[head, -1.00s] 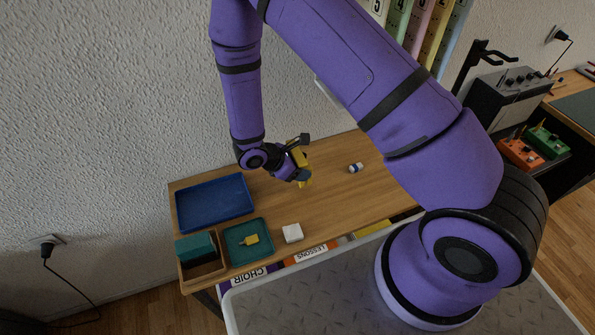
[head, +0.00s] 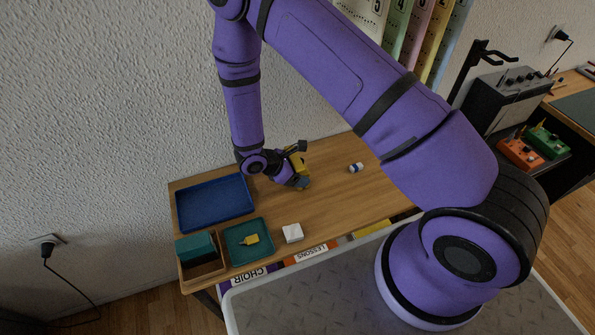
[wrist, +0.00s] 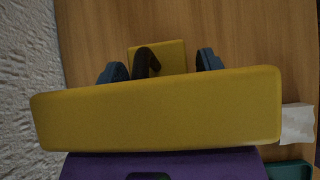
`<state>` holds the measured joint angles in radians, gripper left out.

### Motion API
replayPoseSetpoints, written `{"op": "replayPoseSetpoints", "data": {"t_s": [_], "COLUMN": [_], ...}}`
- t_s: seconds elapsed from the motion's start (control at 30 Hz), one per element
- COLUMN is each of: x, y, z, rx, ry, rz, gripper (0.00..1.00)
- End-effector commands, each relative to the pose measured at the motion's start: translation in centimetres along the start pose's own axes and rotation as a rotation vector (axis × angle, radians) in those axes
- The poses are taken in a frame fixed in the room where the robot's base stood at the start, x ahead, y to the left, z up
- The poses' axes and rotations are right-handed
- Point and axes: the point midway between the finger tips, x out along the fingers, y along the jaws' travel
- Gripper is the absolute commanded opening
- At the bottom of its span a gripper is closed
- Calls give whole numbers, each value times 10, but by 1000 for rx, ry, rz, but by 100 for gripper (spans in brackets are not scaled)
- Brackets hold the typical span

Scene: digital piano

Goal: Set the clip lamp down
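The clip lamp (head: 299,165) is yellow with a dark part. In the wrist view its long yellow bar (wrist: 160,112) fills the middle of the picture, with a dark curved stem (wrist: 147,62) and a smaller yellow block (wrist: 172,52) behind it. My gripper (head: 303,166) is over the back middle of the wooden table. Its two blue-grey fingers stand on either side of the stem, and the bar hides their lower parts. The gripper appears shut on the lamp, though the contact is hidden. I cannot tell whether the lamp touches the table.
A blue tray (head: 214,203) lies at the table's left. In front are a teal tray (head: 236,254) with a small yellow item, a wooden box (head: 190,272) and a white block (head: 292,233). A small blue-and-white item (head: 355,168) lies right of my gripper. Bare wood lies between.

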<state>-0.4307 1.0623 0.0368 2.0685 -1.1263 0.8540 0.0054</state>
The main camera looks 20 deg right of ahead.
Motion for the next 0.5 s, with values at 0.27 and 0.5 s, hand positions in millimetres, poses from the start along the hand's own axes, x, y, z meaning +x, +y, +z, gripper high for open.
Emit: {"op": "replayPoseSetpoints", "data": {"t_s": [0.27,0.5], "x": [0,-20], "y": [0,1], "z": [0,1], "rx": [0,0], "ry": [0,2], "rz": [0,3], "gripper": [78,78]}}
